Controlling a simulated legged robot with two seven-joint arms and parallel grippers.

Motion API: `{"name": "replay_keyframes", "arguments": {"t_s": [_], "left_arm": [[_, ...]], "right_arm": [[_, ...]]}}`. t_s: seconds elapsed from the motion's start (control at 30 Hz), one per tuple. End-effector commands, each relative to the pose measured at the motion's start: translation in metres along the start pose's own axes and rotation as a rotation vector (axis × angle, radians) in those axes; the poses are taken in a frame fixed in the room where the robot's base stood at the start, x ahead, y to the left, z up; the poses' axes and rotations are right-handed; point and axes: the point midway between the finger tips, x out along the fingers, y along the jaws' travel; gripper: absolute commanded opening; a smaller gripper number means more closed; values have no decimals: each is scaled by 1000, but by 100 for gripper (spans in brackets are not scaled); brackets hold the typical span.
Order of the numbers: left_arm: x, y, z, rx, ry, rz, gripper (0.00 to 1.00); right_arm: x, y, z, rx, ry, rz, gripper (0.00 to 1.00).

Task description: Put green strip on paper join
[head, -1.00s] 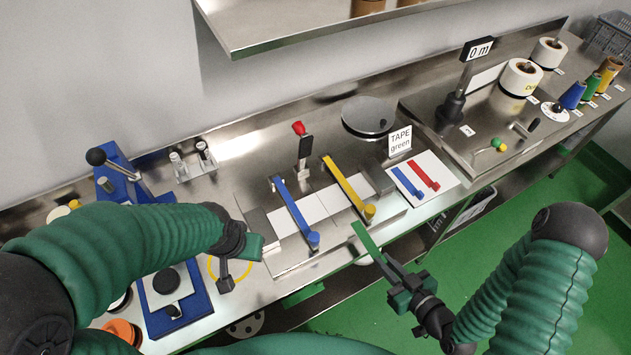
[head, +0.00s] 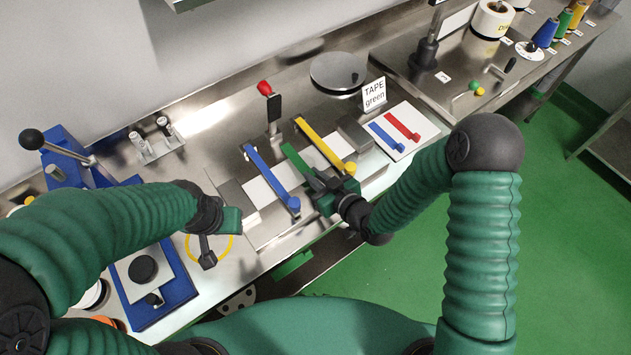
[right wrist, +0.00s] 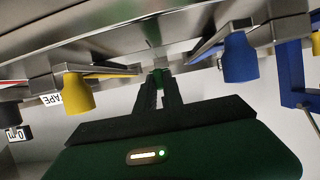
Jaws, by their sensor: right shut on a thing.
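The green strip (head: 296,159) is held at one end by my right gripper (head: 318,183). It lies over or just above the white paper (head: 262,192), between the blue clamp bar (head: 269,177) and the yellow clamp bar (head: 322,145); I cannot tell whether it touches. The join itself is hidden under the strip and gripper. In the right wrist view the jaws (right wrist: 160,78) point between the blue knob (right wrist: 240,58) and the yellow knob (right wrist: 77,95). My left gripper (head: 207,253) hangs left of the splicing plate, its fingers unclear.
A white card (head: 408,140) with a blue and a red strip lies right of the plate. The "TAPE green" sign (head: 374,95) stands behind it. A red-topped lever (head: 270,105) rises behind the bars. A blue press (head: 160,270) is at the left.

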Motion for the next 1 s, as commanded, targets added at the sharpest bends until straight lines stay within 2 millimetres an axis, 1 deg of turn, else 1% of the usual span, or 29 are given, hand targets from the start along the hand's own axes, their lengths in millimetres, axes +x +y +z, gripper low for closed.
{"name": "replay_keyframes", "arguments": {"t_s": [0.03, 0.13, 0.2, 0.37, 0.4, 0.67, 0.93, 1.0], "left_arm": [[-3, 0, -1, 0, 0, 0, 36], [-6, 0, -1, 0, 0, 0, 36], [-6, 0, -1, 0, 0, 0, 36], [-5, 0, -1, 0, 0, 0, 36], [-5, 0, -1, 0, 0, 0, 36], [-5, 0, -1, 0, 0, 0, 36], [-5, 0, -1, 0, 0, 0, 36], [-4, 0, -1, 0, 0, 0, 36]], "right_arm": [[2, 0, 13, 6, -10, 0, 0], [9, 1, 28, 6, -8, 0, 0], [12, 2, 33, 3, -7, 1, 0], [12, 2, 34, 1, -7, 1, 0], [12, 2, 34, 1, -7, 1, 14], [11, 2, 34, 1, -6, 1, 48], [11, 2, 34, 1, -6, 1, 48], [8, 2, 34, 2, -6, 1, 48]]}}
